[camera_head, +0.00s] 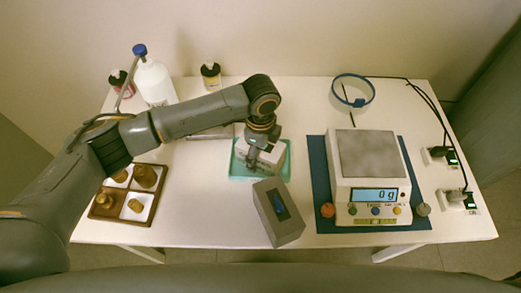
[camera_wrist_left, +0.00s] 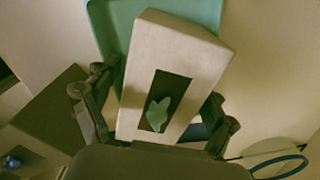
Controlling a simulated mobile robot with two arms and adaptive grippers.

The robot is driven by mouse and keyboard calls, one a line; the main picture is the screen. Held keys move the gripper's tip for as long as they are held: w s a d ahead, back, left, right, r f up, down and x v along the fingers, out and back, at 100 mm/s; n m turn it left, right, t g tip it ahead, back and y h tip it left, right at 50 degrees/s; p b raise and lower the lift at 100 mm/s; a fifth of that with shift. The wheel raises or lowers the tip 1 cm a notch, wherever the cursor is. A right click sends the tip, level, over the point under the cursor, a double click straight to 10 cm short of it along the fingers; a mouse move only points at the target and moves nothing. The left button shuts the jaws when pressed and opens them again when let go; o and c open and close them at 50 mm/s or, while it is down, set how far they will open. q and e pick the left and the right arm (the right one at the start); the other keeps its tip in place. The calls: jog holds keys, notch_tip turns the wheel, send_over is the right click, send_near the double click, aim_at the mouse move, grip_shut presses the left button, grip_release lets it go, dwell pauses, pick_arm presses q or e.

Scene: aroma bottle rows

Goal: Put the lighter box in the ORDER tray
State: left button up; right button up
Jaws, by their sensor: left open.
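A white box (camera_wrist_left: 182,62) with a dark label and a pale green leaf shape sits in the teal tray (camera_wrist_left: 112,12) in the left wrist view. In the head view the tray (camera_head: 238,174) is at the table's middle, and the white box (camera_head: 273,153) is partly hidden by my arm. My left gripper (camera_head: 258,160) is over the box, open, with its fingers (camera_wrist_left: 160,98) on either side of it. A grey box (camera_head: 278,213) with a dark label and blue mark stands at the table's front. My right gripper is out of view. No tray lettering is readable.
A scale (camera_head: 369,173) showing 0 g stands on a blue mat (camera_head: 321,174) to the right. A wooden tray (camera_head: 131,218) with brass weights is at the left. Bottles (camera_head: 155,82) stand at the back left. A blue ring (camera_head: 341,99) and cables lie at the back right.

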pick_arm(q)
jog(key=shift+r, duration=0.25)
notch_tip(320, 180, up, 12)
jog(key=shift+f+b, duration=0.1)
jog(key=shift+b, duration=0.25)
dwell(0.4)
